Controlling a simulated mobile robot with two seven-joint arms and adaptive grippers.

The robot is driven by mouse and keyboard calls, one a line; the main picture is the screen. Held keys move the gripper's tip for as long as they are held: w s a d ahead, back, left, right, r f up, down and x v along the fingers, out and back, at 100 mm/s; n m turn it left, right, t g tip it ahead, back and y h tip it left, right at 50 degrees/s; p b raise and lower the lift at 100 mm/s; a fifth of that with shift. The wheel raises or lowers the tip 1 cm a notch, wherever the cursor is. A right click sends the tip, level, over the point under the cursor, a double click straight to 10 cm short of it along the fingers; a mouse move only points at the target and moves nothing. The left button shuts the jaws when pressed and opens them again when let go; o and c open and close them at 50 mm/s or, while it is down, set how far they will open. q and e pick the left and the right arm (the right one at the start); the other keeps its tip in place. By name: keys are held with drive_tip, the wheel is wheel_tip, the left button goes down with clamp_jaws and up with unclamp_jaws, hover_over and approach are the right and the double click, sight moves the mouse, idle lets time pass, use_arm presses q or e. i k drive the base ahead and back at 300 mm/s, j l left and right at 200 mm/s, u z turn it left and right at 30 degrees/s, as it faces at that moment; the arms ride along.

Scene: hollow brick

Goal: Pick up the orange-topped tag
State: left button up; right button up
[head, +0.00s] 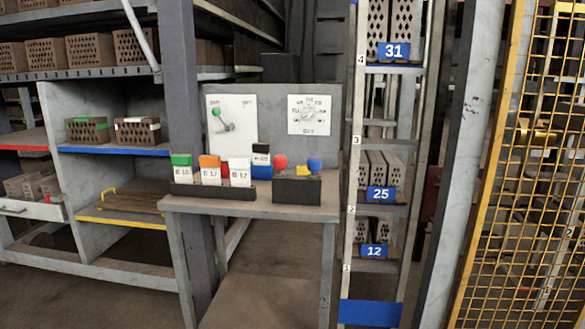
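The orange-topped tag (210,170) is a small white block with an orange top and dark writing that looks like "R 17". It stands upright in a dark holder (213,191) on a small grey table (265,207). A green-topped tag (181,168) stands on its left. A white-topped tag (240,172) stands on its right, with a bit of red showing between them. A black-topped tag (261,155) stands behind on a blue block. Neither of my grippers is in view.
A dark box (297,189) with red, yellow and blue knobs sits right of the tags. A panel with a green-knobbed lever (221,120) and a dial (309,115) stands behind. Brick shelves are at left, a numbered rack (380,194) and yellow mesh fence (530,170) at right.

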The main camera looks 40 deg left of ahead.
sight(210, 166)
drive_tip(key=u, duration=1.6)
drive_tip(key=i+l+u, duration=0.2)
drive_tip(key=l, duration=0.3)
drive_tip(key=l+u, duration=0.15)
drive_tip(key=l, duration=0.35)
drive_tip(key=z, duration=0.9)
drive_tip(key=j+z, duration=1.1)
drive_tip(key=k+j+z, duration=0.15)
drive_tip(key=j, duration=0.2)
drive_tip(key=k+j+z, duration=0.2)
drive_tip(key=j, duration=0.15)
drive_tip(key=j+z, duration=0.15)
drive_tip(key=j, duration=0.2)
